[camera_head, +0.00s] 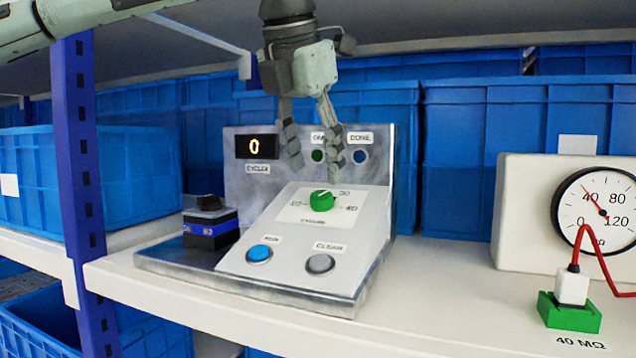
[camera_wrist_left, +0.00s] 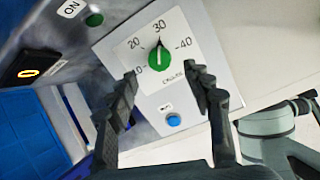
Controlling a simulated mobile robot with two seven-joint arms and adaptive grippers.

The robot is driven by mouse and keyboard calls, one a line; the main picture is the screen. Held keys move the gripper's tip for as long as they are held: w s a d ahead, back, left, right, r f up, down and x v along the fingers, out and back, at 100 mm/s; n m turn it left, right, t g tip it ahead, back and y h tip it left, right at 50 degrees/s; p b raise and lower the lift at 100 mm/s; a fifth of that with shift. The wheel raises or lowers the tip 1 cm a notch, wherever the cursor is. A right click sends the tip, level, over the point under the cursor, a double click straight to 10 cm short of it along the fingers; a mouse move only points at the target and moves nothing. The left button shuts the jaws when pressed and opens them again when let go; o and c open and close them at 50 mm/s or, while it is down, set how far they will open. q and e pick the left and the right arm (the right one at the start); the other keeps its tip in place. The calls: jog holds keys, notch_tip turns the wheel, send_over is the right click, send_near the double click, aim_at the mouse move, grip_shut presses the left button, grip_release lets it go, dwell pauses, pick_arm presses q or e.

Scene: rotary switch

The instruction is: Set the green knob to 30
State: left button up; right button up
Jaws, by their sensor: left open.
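The green knob (camera_head: 322,200) sits on a white dial plate on the sloped face of a grey control box. In the left wrist view the knob (camera_wrist_left: 159,60) lies between my fingers in the picture, and its white mark appears to point toward or close to 30; the exact setting is hard to tell. My left gripper (camera_head: 315,168) is open, pointing down above the knob, apart from it and empty. Its fingers (camera_wrist_left: 160,78) also show in the left wrist view. My right gripper is out of view.
The display (camera_head: 257,147) reads 0. A blue button (camera_head: 259,254) and a grey CLEAR button (camera_head: 320,264) lie below the dial. A black-topped switch (camera_head: 210,222) stands left. A gauge (camera_head: 597,208) and green block (camera_head: 569,313) are right. Blue crates stand behind.

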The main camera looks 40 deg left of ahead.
pick_arm(q)
jog(key=s+d, duration=0.3)
jog(key=s, duration=0.8)
jog(key=shift+s+d, duration=0.2)
jog(key=shift+d, duration=0.05)
jog(key=shift+f, duration=0.15)
